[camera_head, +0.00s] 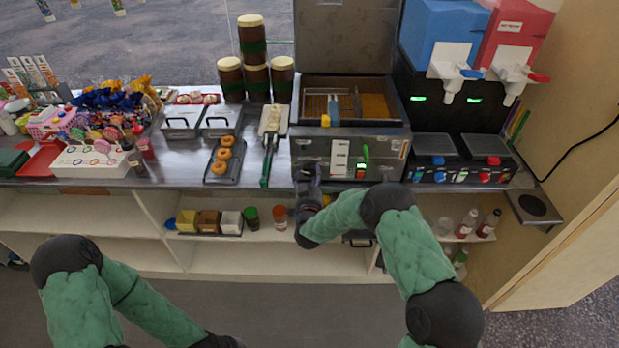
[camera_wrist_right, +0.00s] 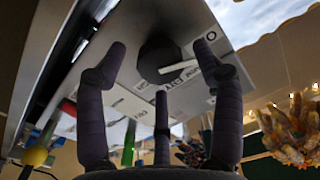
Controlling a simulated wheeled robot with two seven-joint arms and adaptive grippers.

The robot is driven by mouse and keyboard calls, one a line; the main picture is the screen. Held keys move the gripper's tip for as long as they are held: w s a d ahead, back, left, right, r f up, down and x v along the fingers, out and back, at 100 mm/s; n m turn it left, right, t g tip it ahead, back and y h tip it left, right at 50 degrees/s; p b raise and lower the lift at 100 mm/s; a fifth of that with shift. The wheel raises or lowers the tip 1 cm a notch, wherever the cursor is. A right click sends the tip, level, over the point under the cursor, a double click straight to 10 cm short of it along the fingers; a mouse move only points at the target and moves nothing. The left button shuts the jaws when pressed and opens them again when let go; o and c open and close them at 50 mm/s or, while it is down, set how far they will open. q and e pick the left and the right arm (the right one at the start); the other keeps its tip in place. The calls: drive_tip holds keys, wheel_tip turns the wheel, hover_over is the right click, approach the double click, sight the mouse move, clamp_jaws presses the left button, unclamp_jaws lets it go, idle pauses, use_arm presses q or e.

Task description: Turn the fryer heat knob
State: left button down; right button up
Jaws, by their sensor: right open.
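The fryer (camera_head: 345,158) stands on the counter, its lid raised and its front panel facing me. In the right wrist view, the black heat knob (camera_wrist_right: 158,60) sits on the pale panel. A white pointer on it points right, slightly upward. My right gripper (camera_wrist_right: 160,48) is open, with fingers on either side of the knob and one below; I cannot tell whether they touch it. In the head view, my right gripper (camera_head: 309,188) is at the left end of the fryer's front and hides the knob. My left arm enters at lower left; its gripper is out of frame.
A tray of doughnuts (camera_head: 223,160) and tongs (camera_head: 268,152) lie left of the fryer. A black appliance (camera_head: 460,163) with small coloured knobs stands to its right, beneath blue and red dispensers (camera_head: 437,35). Shelves below hold bottles and tubs. The floor in front is clear.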

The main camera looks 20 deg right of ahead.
drive_tip(key=shift+w+d, duration=0.1)
drive_tip(key=shift+w, duration=0.15)
drive_tip(key=c, duration=1.1)
drive_tip(key=shift+c, duration=0.2)
drive_tip(key=m+b, duration=0.4)
drive_tip(key=shift+f, duration=0.2)
drive_tip(key=shift+r+m+b, duration=0.1)
drive_tip(key=shift+m+b, duration=2.15)
drive_tip(key=shift+m, duration=0.15)
